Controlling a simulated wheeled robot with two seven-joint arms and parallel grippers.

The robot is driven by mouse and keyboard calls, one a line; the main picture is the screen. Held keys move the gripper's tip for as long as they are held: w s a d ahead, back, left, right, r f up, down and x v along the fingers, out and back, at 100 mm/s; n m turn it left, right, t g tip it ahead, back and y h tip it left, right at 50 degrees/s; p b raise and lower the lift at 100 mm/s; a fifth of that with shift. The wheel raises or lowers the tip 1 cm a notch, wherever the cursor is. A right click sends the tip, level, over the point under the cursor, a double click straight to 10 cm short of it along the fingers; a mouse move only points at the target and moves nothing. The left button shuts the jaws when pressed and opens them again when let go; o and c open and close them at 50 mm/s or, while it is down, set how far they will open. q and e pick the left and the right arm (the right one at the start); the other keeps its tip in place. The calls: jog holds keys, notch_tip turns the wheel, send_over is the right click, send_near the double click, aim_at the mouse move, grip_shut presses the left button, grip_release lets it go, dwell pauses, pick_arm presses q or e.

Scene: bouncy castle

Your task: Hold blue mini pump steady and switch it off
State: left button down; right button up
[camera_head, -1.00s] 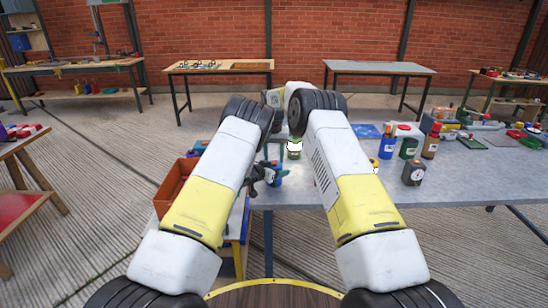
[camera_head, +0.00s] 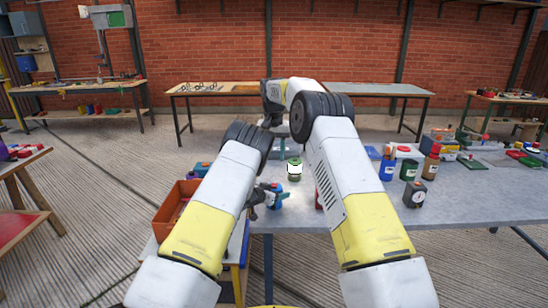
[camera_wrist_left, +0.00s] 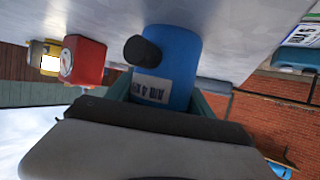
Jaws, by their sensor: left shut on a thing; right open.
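The blue mini pump (camera_head: 277,188) stands near the left front edge of the grey table, partly hidden by my left gripper. My left gripper (camera_head: 268,195) is shut around its body. In the left wrist view the pump (camera_wrist_left: 178,62) shows as a blue cylinder with a black round knob and a white label, between the jaws (camera_wrist_left: 165,100). My right gripper (camera_head: 274,120) is above and behind the pump, apart from it, pointing down. It is open, and its fingers are small and dark in the head view. I cannot make out a switch.
A red device with a dial (camera_wrist_left: 84,60) is close by in the left wrist view. An orange bin (camera_head: 175,211) stands left of the table. Bottles and a dark timer (camera_head: 414,194) stand at the right.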

pick_arm(q)
jog(key=shift+c, duration=1.5)
grip_release()
